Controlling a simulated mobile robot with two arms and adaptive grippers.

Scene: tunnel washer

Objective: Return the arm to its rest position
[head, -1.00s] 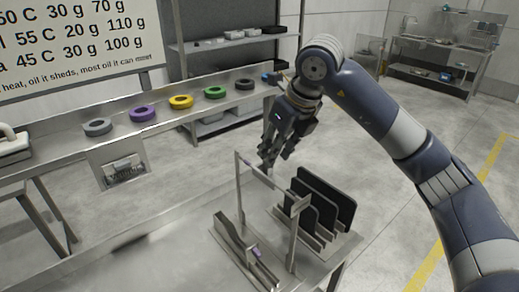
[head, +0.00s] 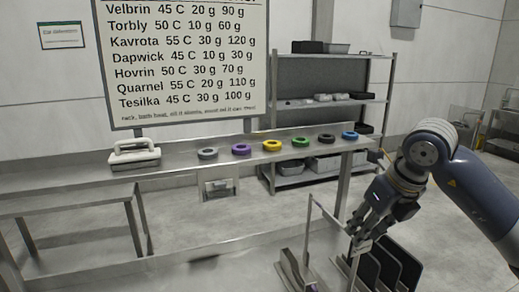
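My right arm comes in from the right edge of the head view. Its gripper (head: 366,228) points down, above and behind the rack of dark upright plates (head: 388,264) and beside a thin metal frame (head: 312,215). I see nothing held in it, but the fingers are small and overlap, so I cannot tell whether they are open or shut. My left gripper is not in view.
A steel bench carries a white-handled block (head: 134,153) and a row of coloured rings, among them a purple ring (head: 241,149) and a blue ring (head: 349,135). A shelf unit (head: 333,75) stands at the back. Floor shows between benches.

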